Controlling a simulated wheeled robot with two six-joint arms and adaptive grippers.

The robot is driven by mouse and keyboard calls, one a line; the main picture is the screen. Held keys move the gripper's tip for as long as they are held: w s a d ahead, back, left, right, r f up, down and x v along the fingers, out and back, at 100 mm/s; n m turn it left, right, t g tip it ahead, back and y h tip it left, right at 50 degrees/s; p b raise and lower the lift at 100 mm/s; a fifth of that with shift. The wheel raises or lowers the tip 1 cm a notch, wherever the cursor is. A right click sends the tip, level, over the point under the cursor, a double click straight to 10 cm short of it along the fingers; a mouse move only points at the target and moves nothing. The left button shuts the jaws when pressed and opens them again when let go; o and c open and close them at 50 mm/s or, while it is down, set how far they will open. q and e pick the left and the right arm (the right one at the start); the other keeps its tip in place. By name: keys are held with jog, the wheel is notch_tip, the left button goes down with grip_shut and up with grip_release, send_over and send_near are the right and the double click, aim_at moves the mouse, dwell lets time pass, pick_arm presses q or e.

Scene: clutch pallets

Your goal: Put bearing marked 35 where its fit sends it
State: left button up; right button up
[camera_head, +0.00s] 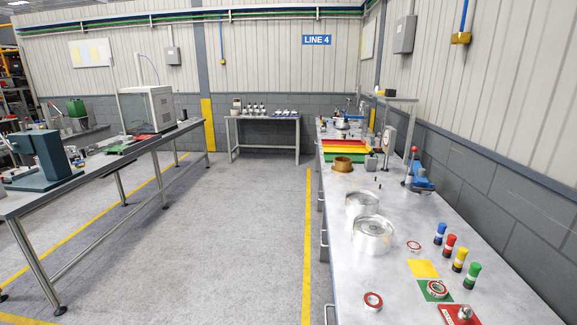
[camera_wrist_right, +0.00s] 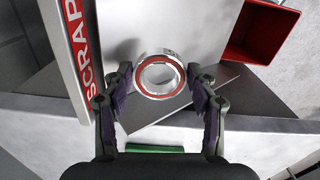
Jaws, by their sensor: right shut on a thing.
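My right gripper (camera_wrist_right: 160,80) is shut on a ring-shaped bearing (camera_wrist_right: 159,92) with a red seal and bright metal rim. The bearing sits between the two fingertips in the right wrist view; I cannot read a number on it. In the head view, one red-sealed bearing (camera_head: 373,301) lies on the bench at the front, another (camera_head: 414,246) lies farther back, and a third (camera_head: 437,289) lies on a green square (camera_head: 424,294). A yellow square (camera_head: 423,268) beside it looks empty. Neither gripper shows in the head view.
In the right wrist view, a panel lettered SCRAP (camera_wrist_right: 77,50) stands close on the left and a red open bin (camera_wrist_right: 262,32) is at upper right.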

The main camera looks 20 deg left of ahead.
jog(key=o, duration=1.5)
jog(key=shift+r, duration=0.15)
notch_tip(320, 180, up, 7)
jog(key=shift+r, duration=0.15)
